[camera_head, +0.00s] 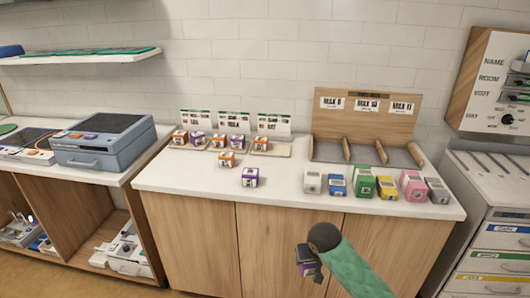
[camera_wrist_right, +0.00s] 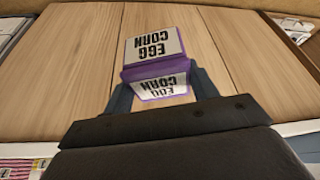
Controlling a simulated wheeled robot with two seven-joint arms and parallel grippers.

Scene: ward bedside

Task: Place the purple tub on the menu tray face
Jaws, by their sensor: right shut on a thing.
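My right gripper (camera_wrist_right: 160,95) is shut on a purple tub (camera_wrist_right: 155,50) with a white "EGG CORN" label, upside down in the wrist view. In the head view the tub (camera_head: 307,270) shows partly below my wrist, in front of the counter's doors. Three menu trays with upright cards stand at the back of the counter. The left tray (camera_head: 180,147) and the middle one hold orange and purple tubs. The right tray (camera_head: 282,151) holds an orange tub (camera_head: 262,143) at its left, with bare room beside it. Another purple tub (camera_head: 250,177) sits on the counter. My left gripper is out of view.
An orange tub (camera_head: 227,159) stands in front of the trays. A wooden divided rack (camera_head: 368,118) stands at the back right, with several coloured boxes before it. A blue-grey machine (camera_head: 103,145) is at the left. The counter's front left (camera_head: 190,178) is clear.

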